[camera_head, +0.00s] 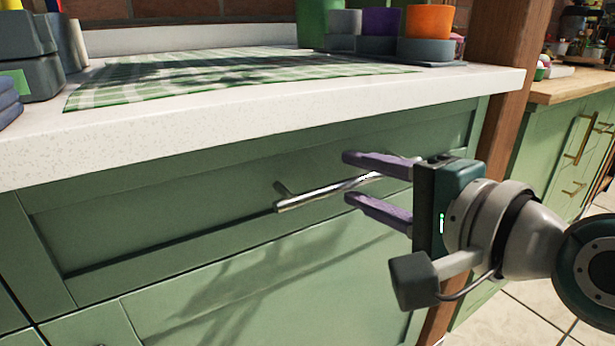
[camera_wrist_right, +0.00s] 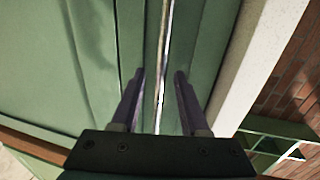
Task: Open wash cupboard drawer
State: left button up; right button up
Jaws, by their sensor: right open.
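The green cupboard drawer (camera_head: 160,222) is shut under the white worktop. Its silver bar handle (camera_head: 305,197) runs across the drawer front. My right gripper (camera_head: 347,178) comes in from the right with its two purple fingers apart, one above and one below the right part of the handle. In the right wrist view the handle (camera_wrist_right: 165,70) runs between the two fingers of the gripper (camera_wrist_right: 160,75). I cannot tell whether either finger touches the bar. My left gripper is not in view.
The white worktop (camera_head: 250,118) overhangs the drawer close above the gripper. A checked green cloth (camera_head: 150,88) and coloured pots (camera_head: 430,22) sit on it. A wooden post (camera_head: 505,110) stands at the right, with another green cupboard (camera_head: 550,145) beyond it.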

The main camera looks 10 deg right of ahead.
jog(key=shift+w+a+f, duration=0.1)
jog(key=shift+w, duration=0.2)
grip_shut()
dwell(1.3)
